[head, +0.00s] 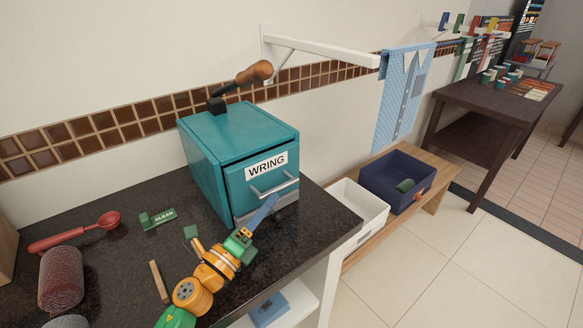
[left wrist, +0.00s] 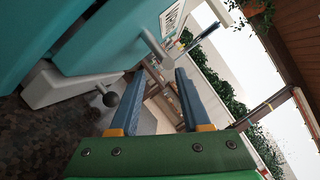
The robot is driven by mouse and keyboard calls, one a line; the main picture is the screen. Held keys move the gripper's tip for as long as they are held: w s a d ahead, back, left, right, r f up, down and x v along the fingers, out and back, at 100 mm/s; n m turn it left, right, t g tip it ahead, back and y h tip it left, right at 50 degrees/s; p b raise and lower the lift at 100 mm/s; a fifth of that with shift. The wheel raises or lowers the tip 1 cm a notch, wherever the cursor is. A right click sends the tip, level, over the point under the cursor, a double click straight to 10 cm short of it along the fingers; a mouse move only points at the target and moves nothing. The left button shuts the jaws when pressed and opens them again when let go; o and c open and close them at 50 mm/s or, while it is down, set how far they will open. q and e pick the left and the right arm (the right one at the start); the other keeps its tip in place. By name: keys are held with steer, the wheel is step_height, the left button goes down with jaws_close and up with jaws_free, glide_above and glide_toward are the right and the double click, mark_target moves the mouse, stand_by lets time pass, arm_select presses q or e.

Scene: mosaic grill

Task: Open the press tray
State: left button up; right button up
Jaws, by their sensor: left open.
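The teal press (head: 205,150), labelled WRING, stands on the dark counter with a silver bar handle (head: 262,191) on its front. The grey press tray (head: 285,201) sits low under the front and looks closed; in the left wrist view the light grey tray (left wrist: 65,86) carries a dark round knob (left wrist: 111,99). My left gripper (head: 272,202) is open in front of the press, just below the bar handle, partly covering the tray. In the left wrist view its blue fingers (left wrist: 158,76) are apart, with the bar's end beyond them. Whether they touch it is unclear. My right gripper is out of view.
A lever with a wooden grip (head: 255,73) rises from the press top. A red ladle (head: 75,234), a green CLEAN sign (head: 158,218) and a wooden stick (head: 159,281) lie left. White (head: 358,212) and navy (head: 397,180) bins stand on a low bench right of the counter.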

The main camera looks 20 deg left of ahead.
mark_target(282, 185)
arm_select(q)
steer(key=w, duration=0.1)
steer(key=w+d+r, duration=0.1)
steer(key=w+r+p, duration=0.1)
steer(key=shift+d+r, duration=0.1)
steer(key=shift+d, duration=0.2)
steer(key=shift+x, duration=0.95)
steer(key=shift+w+d+f, duration=0.1)
steer(key=shift+w+f, duration=0.15)
steer(key=shift+f, duration=0.05)
steer(key=shift+s+r, duration=0.1)
steer(key=shift+s, duration=0.05)
jaws_close()
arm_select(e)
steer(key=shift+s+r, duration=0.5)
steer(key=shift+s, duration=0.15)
